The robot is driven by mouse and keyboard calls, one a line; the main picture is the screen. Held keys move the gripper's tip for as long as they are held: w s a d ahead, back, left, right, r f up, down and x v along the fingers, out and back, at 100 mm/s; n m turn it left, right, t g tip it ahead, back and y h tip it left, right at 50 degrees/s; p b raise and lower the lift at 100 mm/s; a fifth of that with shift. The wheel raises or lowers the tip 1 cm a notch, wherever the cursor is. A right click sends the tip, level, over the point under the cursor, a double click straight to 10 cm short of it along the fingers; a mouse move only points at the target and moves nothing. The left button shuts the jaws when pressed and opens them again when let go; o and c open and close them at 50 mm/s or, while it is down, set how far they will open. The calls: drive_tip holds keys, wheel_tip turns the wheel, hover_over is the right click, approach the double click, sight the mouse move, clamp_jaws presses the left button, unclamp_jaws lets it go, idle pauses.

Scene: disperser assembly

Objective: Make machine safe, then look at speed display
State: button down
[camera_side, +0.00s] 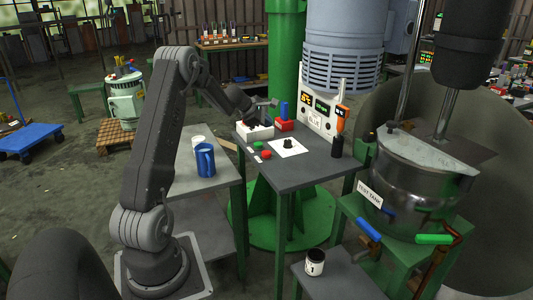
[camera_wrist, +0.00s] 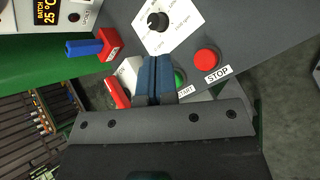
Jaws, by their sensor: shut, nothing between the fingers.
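My gripper (camera_wrist: 155,78) is shut and empty, with its blue fingertips together in the wrist view. In the side view my gripper (camera_side: 268,103) is above the white switch box (camera_side: 255,131). In the wrist view the white box (camera_wrist: 130,75), marked ON, has a red lever (camera_wrist: 117,93) and is partly hidden behind the fingers. The red STOP button (camera_wrist: 206,58) is right of the fingers; the green START button (camera_wrist: 180,77) is partly covered.
A black knob (camera_wrist: 157,21) sits on a white dial plate. A red block with a blue top (camera_side: 285,123) stands beside the switch box. An orange and black tool (camera_side: 339,130) stands at the table's right edge. A blue jug (camera_side: 205,160) is on the left table.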

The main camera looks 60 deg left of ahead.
sight(267, 153)
drive_tip(key=shift+d+f, duration=0.1)
drive_tip(key=shift+f, duration=4.3)
drive_tip(key=shift+f, duration=0.4)
drive_tip(key=shift+f, duration=0.95)
drive_tip(key=shift+r, duration=1.3)
drive_tip(key=shift+r, duration=0.1)
drive_tip(key=shift+r, duration=2.45)
